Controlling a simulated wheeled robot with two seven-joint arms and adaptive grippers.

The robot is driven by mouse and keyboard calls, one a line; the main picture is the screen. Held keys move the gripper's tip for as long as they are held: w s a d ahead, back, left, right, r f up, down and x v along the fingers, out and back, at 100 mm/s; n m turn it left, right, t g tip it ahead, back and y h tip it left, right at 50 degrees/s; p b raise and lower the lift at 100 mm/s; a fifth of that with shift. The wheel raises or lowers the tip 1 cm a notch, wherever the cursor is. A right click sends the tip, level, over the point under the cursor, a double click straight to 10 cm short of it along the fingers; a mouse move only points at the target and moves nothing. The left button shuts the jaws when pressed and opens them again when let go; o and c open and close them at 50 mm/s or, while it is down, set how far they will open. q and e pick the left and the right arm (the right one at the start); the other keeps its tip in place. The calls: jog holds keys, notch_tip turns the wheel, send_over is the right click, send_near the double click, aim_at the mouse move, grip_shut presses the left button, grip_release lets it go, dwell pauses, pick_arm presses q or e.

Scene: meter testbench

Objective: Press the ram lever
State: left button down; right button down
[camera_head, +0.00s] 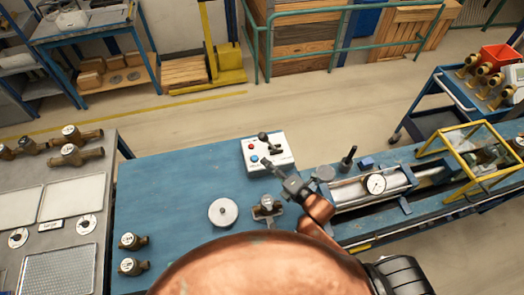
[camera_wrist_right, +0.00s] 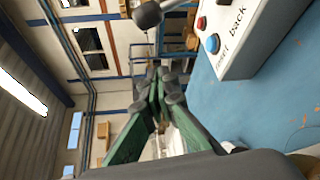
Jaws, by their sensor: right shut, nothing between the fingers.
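A white control box (camera_head: 268,151) stands at the back of the blue bench, with a red and a blue button on its face. A lever with a black ball knob (camera_head: 263,136) rises from it. In the right wrist view the knob (camera_wrist_right: 147,15) is at the top edge, beyond the fingertips, and the box (camera_wrist_right: 245,40) fills the top right, with the word "back" readable. My right gripper (camera_head: 267,163) is shut and empty at the front of the box, apart from the knob; its fingertips (camera_wrist_right: 168,82) are together in the wrist view. My left gripper is out of view.
To the right is a clamp rig with a dial gauge (camera_head: 375,184) and an upright black-handled lever (camera_head: 349,157). The bench left of the box is clear.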

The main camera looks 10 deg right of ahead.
aim_at(268, 143)
jog(key=w+p, duration=0.3)
jog(key=w, duration=0.6)
jog(key=shift+a, duration=0.3)
jog(key=shift+f, duration=0.1)
